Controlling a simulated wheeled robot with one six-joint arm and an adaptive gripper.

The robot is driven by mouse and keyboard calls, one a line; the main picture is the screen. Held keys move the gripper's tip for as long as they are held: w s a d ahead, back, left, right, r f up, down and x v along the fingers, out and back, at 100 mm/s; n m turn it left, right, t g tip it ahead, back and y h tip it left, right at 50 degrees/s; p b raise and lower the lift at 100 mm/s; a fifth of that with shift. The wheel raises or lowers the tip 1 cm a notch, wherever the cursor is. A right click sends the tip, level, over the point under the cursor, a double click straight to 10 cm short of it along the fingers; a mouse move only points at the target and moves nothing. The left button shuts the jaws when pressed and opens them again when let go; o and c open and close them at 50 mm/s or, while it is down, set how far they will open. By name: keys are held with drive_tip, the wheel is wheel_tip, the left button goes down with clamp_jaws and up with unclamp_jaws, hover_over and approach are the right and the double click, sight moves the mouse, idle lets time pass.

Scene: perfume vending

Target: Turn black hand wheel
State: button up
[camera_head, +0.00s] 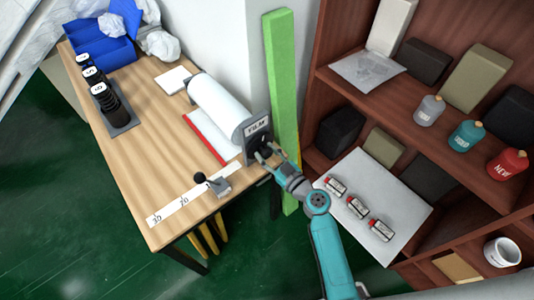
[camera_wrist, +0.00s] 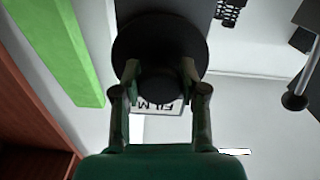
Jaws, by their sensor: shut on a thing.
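The black hand wheel (camera_wrist: 160,42) sits on the dark end plate (camera_head: 256,129) of the film roll holder, beside a label reading FILM. In the head view the wheel is mostly hidden by my gripper (camera_head: 268,154). In the wrist view my gripper (camera_wrist: 159,88) has one finger on each side of the wheel's round black knob (camera_wrist: 160,84) and is shut on it. The wider black disc shows behind the knob.
A white film roll (camera_head: 220,105) lies at the table's back edge, a red-edged sheet before it. A black-knobbed lever (camera_head: 200,177) stands by a numbered strip. A green post (camera_head: 282,90) rises close behind my gripper. Shelves with bottles stand right; small bottles lie on a white board (camera_head: 405,205).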

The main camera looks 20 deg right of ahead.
drive_tip(key=shift+f+n, duration=0.1)
drive_tip(key=shift+n, duration=0.9)
drive_tip(key=o, duration=1.1)
drive_tip(key=v, duration=1.2)
